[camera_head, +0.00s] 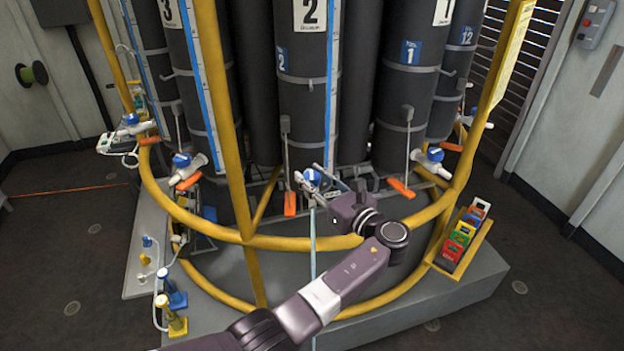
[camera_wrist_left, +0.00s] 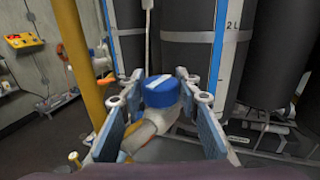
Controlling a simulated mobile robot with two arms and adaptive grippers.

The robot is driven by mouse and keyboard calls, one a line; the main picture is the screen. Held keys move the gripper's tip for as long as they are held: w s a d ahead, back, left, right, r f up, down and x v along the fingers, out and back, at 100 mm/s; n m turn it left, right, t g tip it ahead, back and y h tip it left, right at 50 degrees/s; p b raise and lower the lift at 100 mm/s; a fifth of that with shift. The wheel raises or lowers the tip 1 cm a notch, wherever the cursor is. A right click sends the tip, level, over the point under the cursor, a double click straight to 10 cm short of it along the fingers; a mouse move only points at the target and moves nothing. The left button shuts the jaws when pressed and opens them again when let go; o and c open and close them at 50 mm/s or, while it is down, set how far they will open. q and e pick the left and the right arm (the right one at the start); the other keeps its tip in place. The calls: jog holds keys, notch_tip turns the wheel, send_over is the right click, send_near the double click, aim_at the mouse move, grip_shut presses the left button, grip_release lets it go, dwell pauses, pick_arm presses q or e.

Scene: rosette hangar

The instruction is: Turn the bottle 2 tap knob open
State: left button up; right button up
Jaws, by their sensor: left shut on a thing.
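The bottle 2 tap knob (camera_head: 311,176) is a blue cap low in front of the black bottle marked 2 (camera_head: 303,100). In the left wrist view the knob (camera_wrist_left: 161,91) has a white bar across its top, slanting slightly up to the right. It sits on a pale tap body (camera_wrist_left: 142,135). My left gripper (camera_wrist_left: 158,93) has one finger on each side of the knob and is shut on it. In the head view my left gripper (camera_head: 318,182) reaches the tap from the front, partly covering the tap. My right gripper is out of view.
A yellow ring rail (camera_head: 290,243) and yellow posts surround the bottles, with my left arm passing over the rail. Similar blue-knobbed taps (camera_head: 182,160) (camera_head: 434,154) stand either side. An orange lever (camera_head: 290,203) hangs just left of my gripper. A card rack (camera_head: 462,235) is at right.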

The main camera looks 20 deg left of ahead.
aim_at(312, 175)
pick_arm(q)
jog(key=o, duration=1.2)
jog(key=shift+r, duration=0.15)
notch_tip(312, 175, up, 10)
jog(key=shift+f, duration=0.1)
